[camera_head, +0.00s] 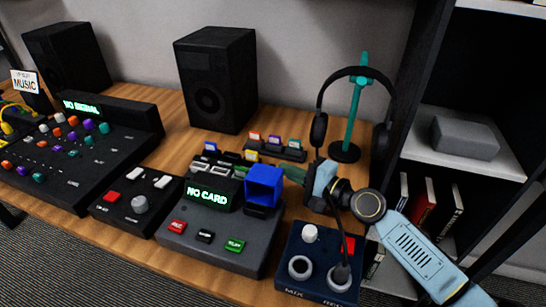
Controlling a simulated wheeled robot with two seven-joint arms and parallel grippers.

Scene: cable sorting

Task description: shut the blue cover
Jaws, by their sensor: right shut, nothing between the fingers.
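The blue cover (264,183) stands raised at the back right of the grey recorder box (217,240). A dark slot area (261,211) shows uncovered just in front of it. My right gripper (291,173) is just right of the cover, shut and empty, with its fingertips pointing left at the cover's right side. I cannot tell whether they touch it. The box's green display (208,196) reads "NO CARD". My left gripper is not in view.
Colored cards in a rack (275,150) and a speaker (215,80) are behind the box. A small button box (137,200) is left.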

